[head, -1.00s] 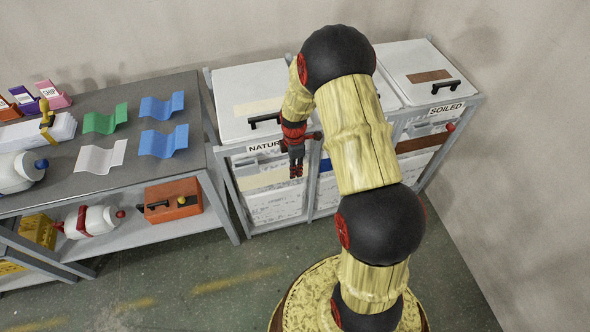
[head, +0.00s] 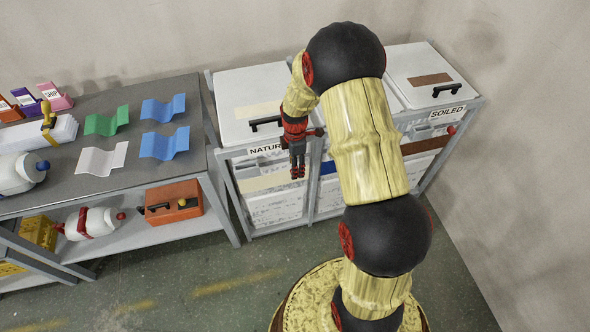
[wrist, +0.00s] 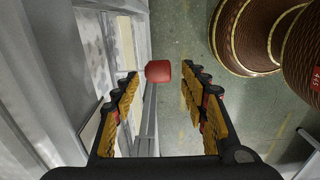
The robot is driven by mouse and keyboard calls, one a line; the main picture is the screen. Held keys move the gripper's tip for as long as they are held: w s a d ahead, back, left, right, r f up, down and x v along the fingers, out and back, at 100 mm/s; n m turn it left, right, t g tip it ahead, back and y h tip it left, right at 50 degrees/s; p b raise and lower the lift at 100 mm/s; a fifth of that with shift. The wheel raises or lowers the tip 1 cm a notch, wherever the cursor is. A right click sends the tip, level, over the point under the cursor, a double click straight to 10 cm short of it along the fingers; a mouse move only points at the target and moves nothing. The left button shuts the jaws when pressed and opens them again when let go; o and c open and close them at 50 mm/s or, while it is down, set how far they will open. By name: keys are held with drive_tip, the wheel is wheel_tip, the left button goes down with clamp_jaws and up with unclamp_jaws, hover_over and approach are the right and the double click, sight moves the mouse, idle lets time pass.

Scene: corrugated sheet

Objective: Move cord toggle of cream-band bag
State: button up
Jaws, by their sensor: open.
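The cream-band bag (head: 278,183) hangs in the left bay of the grey frame, under a lid with a cream strip and a label reading "NATUR...", partly covered by my gripper. My gripper (head: 298,173) points down in front of this bay, near its right post. In the wrist view, my gripper (wrist: 160,100) is open, with its fingers widely apart. A red toggle (wrist: 158,71) shows between and beyond the fingertips, apparently touching neither. Its cord is not visible, and I cannot tell from this view which bag it belongs to.
A brown-band bag (head: 420,145) hangs in the right bay, labelled "SOILED", with a red toggle (head: 451,130) at its edge. A shelf table (head: 75,177) with folded sheets and bottles stands to the left. Green floor (head: 190,290) lies open in front.

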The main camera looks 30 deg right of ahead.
wheel_tip(320, 180, up, 9)
idle(0.3)
drive_tip(key=shift+f, duration=0.1)
